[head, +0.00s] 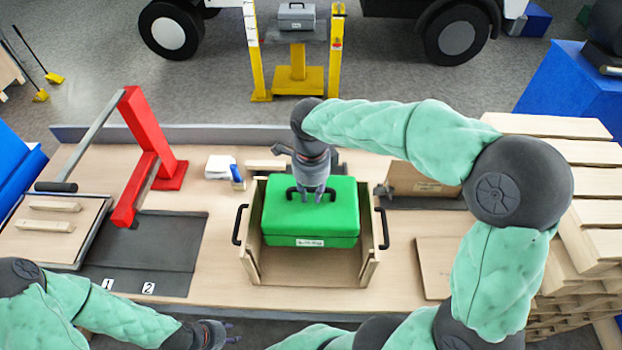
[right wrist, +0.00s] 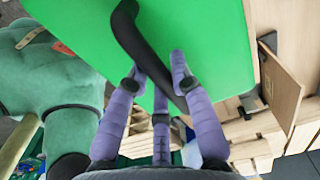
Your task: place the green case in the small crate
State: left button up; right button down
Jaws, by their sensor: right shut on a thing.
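The green case (head: 310,225) has a black handle and a white label on its front. It is level and lies between the side walls of the small wooden crate (head: 249,262), covering its back part; I cannot tell whether it touches the crate floor. My right gripper (head: 312,196) is above the case, shut on its handle. In the right wrist view, the purple fingers of my right gripper (right wrist: 165,75) close around the black handle (right wrist: 142,45) over the green lid (right wrist: 205,30). My left gripper (head: 230,333) is empty at the table's front edge, its fingers apart.
A red press (head: 150,150) and a dark mat (head: 160,240) marked 1 and 2 are on the left. Pallets (head: 560,150) are stacked at right. A grey case (head: 297,17) sits on a yellow stand behind.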

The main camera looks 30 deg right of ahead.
notch_tip(320, 180, down, 13)
jog(key=shift+w+f+b, duration=0.1)
jog(key=shift+f+b, duration=0.1)
jog(key=shift+b, duration=0.75)
jog(key=shift+f, duration=0.1)
jog(key=c, duration=1.4)
grip_release()
jog(key=shift+f, duration=0.1)
jog(key=o, duration=0.3)
jog(key=shift+r, duration=0.2)
notch_tip(320, 180, up, 12)
jog(key=shift+f+p, duration=0.1)
jog(key=shift+p, duration=0.8)
